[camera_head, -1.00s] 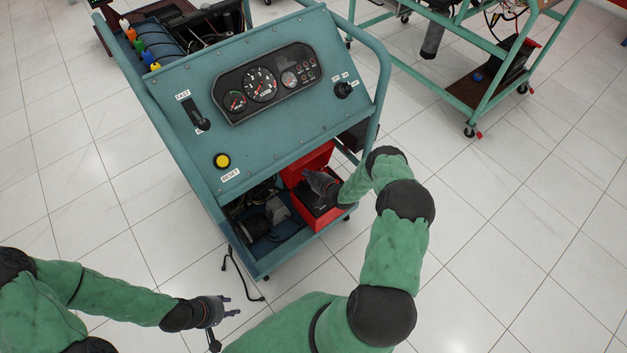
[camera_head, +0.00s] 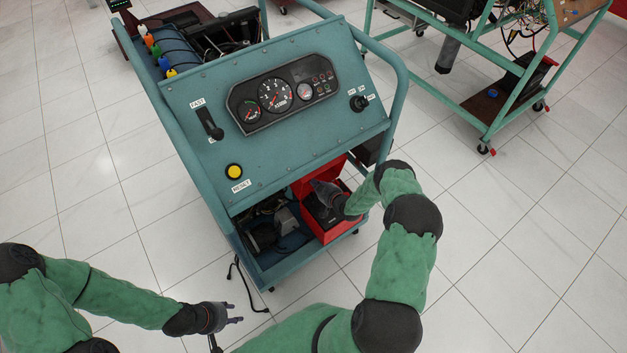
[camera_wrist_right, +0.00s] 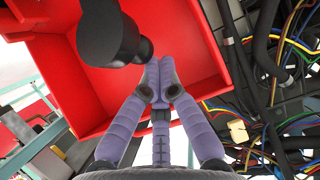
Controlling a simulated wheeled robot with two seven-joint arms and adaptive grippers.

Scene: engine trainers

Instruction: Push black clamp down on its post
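The black clamp (camera_wrist_right: 112,38) shows in the right wrist view as a dark rounded cylinder with a short stub on its right side, in front of the red box (camera_wrist_right: 188,30). Its post cannot be made out. My right gripper (camera_wrist_right: 157,80) has its purple-grey fingertips together, just below and right of the clamp's stub. I see nothing between them, and cannot tell whether they touch the clamp. In the head view the right gripper (camera_head: 322,190) is over the red box (camera_head: 330,231), hiding the clamp. My left gripper (camera_head: 236,312) is open and empty above the floor.
The teal engine trainer (camera_head: 215,148) has a sloping gauge panel (camera_head: 285,92) above the red box. Colored wires and black hoses (camera_wrist_right: 275,75) lie right of the box in the wrist view. A second teal trainer (camera_head: 490,125) stands at back right. The floor between is clear.

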